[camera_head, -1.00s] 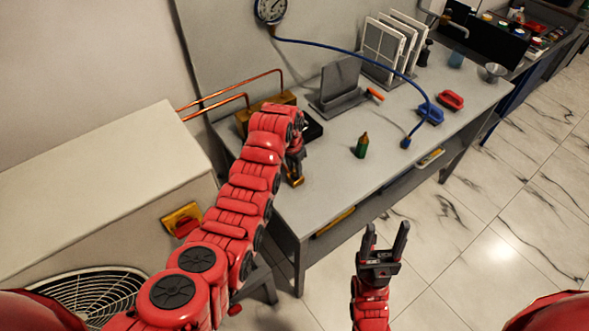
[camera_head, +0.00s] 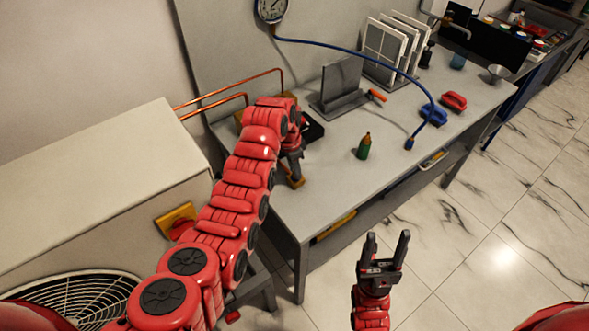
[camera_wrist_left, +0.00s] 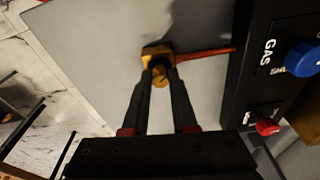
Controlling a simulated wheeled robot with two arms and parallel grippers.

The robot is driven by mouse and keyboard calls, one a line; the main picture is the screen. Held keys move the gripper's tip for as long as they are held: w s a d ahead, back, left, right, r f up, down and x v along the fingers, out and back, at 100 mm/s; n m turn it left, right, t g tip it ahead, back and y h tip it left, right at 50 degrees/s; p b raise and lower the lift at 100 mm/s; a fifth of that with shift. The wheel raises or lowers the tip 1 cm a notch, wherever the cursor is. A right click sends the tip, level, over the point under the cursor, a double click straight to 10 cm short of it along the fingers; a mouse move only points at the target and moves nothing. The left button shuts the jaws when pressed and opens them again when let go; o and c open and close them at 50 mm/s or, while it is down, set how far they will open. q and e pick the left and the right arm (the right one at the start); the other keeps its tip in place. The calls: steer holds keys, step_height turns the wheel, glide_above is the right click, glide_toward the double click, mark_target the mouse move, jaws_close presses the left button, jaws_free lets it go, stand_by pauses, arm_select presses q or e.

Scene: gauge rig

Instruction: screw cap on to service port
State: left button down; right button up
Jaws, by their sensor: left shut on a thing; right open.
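My left gripper (camera_wrist_left: 163,74) is shut on a small round brass piece (camera_wrist_left: 160,77), likely the cap, low over the bench. A larger yellow-brass fitting (camera_wrist_left: 152,52) sits right behind its fingertips, with a copper-red bar (camera_wrist_left: 205,53) running right from it. I cannot tell whether the held piece touches that fitting. In the head view, the left gripper (camera_head: 294,168) points down at the bench's near left, with yellow-brass showing (camera_head: 295,182) at its tips. The service port cannot be clearly made out. My right gripper (camera_head: 387,236) is open and empty, over the floor before the bench.
A black panel (camera_wrist_left: 262,75) marked GAS, with blue and red knobs, stands close right of the left gripper. The bench (camera_head: 335,190) also holds a green bottle (camera_head: 364,146), a blue hose (camera_head: 350,51) and a grey stand (camera_head: 341,85). Its front middle is clear.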

arm_select(q)
steer(key=shift+s+d+f, duration=0.1)
steer(key=shift+s+d, duration=0.05)
steer(key=shift+d, duration=0.05)
